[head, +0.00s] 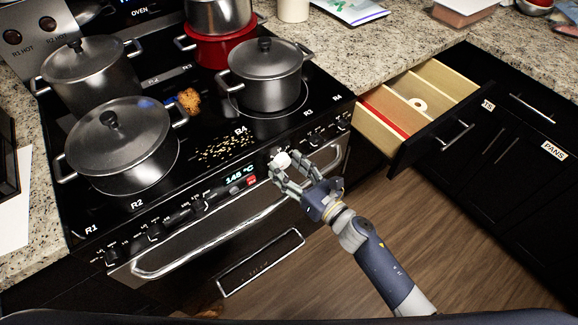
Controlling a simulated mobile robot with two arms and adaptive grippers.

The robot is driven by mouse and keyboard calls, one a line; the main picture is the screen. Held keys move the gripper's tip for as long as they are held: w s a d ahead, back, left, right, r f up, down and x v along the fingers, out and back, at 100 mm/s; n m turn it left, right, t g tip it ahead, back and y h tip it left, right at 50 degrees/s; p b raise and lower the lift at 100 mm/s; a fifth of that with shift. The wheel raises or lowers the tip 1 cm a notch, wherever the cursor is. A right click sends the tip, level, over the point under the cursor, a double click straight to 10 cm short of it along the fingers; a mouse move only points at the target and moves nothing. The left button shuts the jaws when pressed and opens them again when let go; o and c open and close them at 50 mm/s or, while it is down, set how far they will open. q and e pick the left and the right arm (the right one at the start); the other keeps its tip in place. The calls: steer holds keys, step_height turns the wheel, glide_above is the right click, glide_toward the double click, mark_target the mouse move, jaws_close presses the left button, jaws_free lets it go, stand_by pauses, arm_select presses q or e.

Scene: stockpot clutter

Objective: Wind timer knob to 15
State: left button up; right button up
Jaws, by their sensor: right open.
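A round pale knob (281,159), which looks like the timer knob, is on the stove's front control panel, right of the lit display (240,175) that reads about 145 °C. Its markings are too small to read. My right gripper (288,169) is open at the knob, with its fingers around or just in front of it; I cannot tell whether they touch it. The fingers partly hide the panel there. My left gripper is not in view.
Lidded pots stand on the stove at R2 (118,143), behind it (88,72) and near R3 (265,75). Spilled grains (226,148) lie near R4. An open drawer (430,95) juts out at right. The oven handle (215,237) runs below the panel.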

steer(key=c, duration=1.1)
steer(key=shift+o, duration=0.2)
